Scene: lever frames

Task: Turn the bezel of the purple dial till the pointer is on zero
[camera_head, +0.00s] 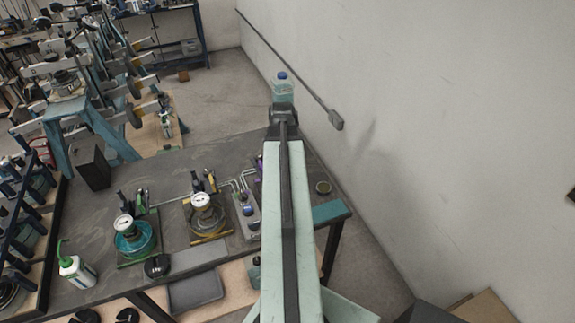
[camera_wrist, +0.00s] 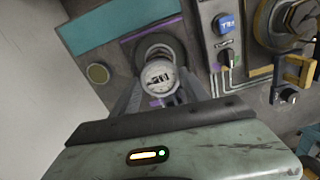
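The purple dial (camera_wrist: 158,77) shows in the wrist view as a round white face with dark markings, on a dark base with purple parts. Its pointer is too small and blurred to read against zero. My gripper (camera_wrist: 160,90) is open, with one grey finger to the left of the dial and one to the right. I cannot tell whether either finger touches the bezel. In the head view my arm hides most of this dial, and only a bit of purple (camera_head: 258,161) shows beside the arm.
A teal dial (camera_head: 124,223) and a yellow-based dial (camera_head: 201,200) stand left on the dark bench (camera_head: 185,262). A wall (camera_head: 440,130) closes the right side.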

